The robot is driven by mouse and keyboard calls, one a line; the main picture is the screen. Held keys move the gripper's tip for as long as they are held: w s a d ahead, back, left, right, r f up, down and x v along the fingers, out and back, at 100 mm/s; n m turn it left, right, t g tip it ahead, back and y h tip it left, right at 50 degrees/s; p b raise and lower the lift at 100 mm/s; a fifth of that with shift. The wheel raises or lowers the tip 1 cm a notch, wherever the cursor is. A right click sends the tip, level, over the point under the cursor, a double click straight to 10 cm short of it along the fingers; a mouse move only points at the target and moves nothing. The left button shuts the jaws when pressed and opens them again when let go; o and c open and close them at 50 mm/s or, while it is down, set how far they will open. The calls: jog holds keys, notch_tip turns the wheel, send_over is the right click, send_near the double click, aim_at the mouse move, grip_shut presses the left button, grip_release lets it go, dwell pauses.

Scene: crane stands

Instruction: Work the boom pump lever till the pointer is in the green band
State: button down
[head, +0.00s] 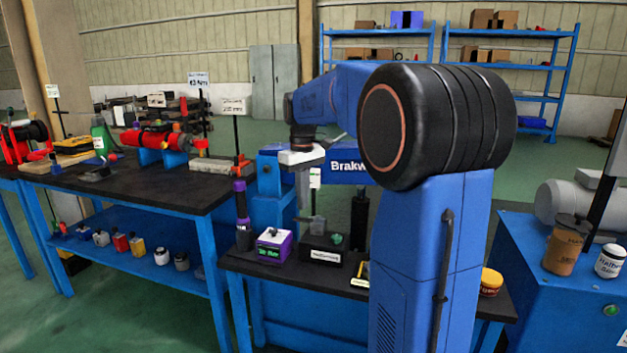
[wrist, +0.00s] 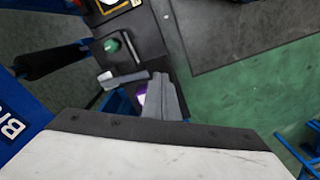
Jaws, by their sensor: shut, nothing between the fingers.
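My gripper (head: 303,206) points down over the front bench in the head view, its fingers together and empty. In the wrist view its grey fingers (wrist: 162,82) are close to a grey bar. A black box (head: 322,254) with a pale label stands below and right of the gripper; a green knob (head: 337,239) and a grey upright piece (head: 318,224) are on top. The knob also shows in the wrist view (wrist: 111,46). The label is too small to read, so I cannot tell which part is the boom pump lever. I cannot make out a pointer or green band.
A purple-and-white box (head: 273,246) and a purple-and-black cylinder (head: 242,215) stand left of the black box. A tall black cylinder (head: 360,220) stands to its right. My arm hides part of the bench. A longer bench (head: 120,190) with red equipment is at left.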

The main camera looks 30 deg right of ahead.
dwell(0.6)
jog(key=shift+r, duration=0.1)
dwell(3.0)
dwell(1.4)
jog(key=shift+f, duration=4.8)
jog(key=shift+r, duration=4.8)
